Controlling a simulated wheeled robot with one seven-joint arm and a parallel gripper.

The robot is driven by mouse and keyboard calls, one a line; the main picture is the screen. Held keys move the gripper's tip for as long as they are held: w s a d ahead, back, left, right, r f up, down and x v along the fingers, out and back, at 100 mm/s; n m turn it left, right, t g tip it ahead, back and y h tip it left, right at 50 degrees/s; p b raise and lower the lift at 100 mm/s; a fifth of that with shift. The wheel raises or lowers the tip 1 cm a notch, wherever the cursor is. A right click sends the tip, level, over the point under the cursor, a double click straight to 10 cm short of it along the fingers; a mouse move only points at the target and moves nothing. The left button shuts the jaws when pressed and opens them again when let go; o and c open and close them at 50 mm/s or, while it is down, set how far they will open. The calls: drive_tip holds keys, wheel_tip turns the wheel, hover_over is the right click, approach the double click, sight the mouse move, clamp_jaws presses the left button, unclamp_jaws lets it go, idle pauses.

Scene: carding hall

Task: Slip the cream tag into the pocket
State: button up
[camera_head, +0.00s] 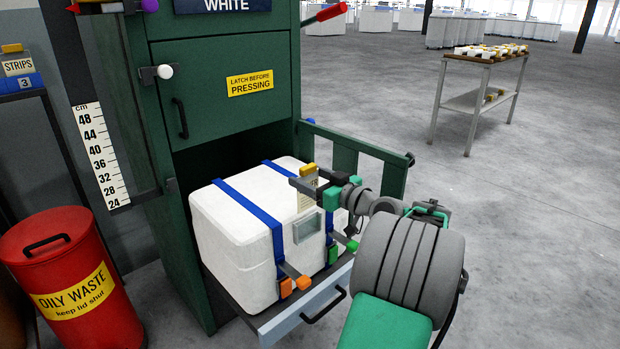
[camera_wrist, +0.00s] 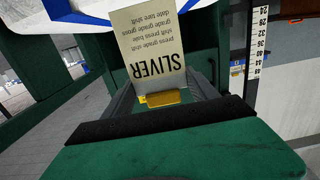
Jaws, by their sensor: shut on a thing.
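My gripper (camera_head: 312,184) is shut on the cream tag (camera_head: 305,200) by its yellow top end, and the tag hangs down in front of the white bale (camera_head: 236,228). In the wrist view the tag (camera_wrist: 150,50) shows upside down, printed SLIVER with smaller lines, its yellow end at the gripper (camera_wrist: 165,98). The clear pocket (camera_head: 307,228) is on the bale's near face, between two blue straps. The tag's lower end appears just above the pocket's mouth in the head view. I cannot tell the gap between them, and the wrist view does not clearly show the pocket.
The bale sits in a green press (camera_head: 220,130) on a pulled-out tray (camera_head: 296,318). The press's open green gate (camera_head: 356,150) stands behind my arm. Orange and green buckles end the straps. A red waste bin (camera_head: 62,275) is at left; a small table (camera_head: 480,100) stands far right.

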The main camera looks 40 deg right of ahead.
sight(309, 207)
drive_tip(key=shift+f+b, duration=4)
drive_tip(key=shift+f, duration=0.7)
drive_tip(key=o, duration=1.4)
